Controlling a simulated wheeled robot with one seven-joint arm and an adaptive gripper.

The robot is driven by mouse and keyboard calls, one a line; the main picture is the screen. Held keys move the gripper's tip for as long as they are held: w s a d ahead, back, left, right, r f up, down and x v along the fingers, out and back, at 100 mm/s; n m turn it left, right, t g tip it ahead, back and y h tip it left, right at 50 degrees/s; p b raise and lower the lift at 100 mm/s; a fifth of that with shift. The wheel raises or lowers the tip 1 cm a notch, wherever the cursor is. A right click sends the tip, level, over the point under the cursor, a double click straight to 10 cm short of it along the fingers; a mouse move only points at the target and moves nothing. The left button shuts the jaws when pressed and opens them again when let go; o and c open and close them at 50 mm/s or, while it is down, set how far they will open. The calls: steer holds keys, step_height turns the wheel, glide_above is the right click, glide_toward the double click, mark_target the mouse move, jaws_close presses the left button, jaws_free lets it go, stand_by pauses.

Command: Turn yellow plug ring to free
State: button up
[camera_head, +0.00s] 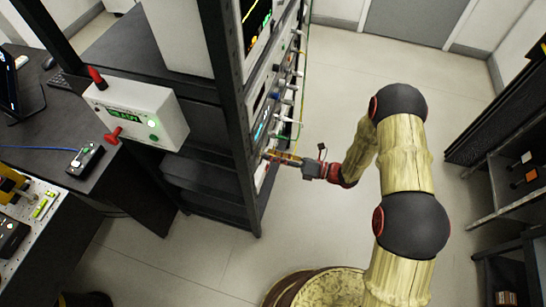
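The equipment rack (226,75) stands left of centre, with a column of instrument panels facing right. Several small plugs and cables, some white and some blue (286,102), stick out from the panels. My gripper (272,156) reaches in from the right and is at the face of a lower panel. A small yellow-orange patch shows at its fingers; I cannot tell if this is the yellow plug ring or part of the gripper. The ring is not clearly seen, and the fingertips are too small to tell open from shut or touching from apart.
A dark bench (40,130) and a perforated board (38,214) lie at left. Dark shelves (510,185) stand at right. The floor (330,85) beyond my arm is clear.

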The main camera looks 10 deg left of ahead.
steer(key=shift+c, duration=1)
jaws_close()
steer(key=shift+n, duration=0.3)
steer(key=n, duration=0.3)
steer(key=shift+n, duration=0.3)
steer(key=n, duration=0.4)
steer(key=shift+n, duration=0.3)
steer(key=n, duration=0.4)
steer(key=shift+w+b, duration=0.1)
steer(key=shift+b, duration=0.3)
steer(key=n+b, duration=0.1)
steer(key=n, duration=0.4)
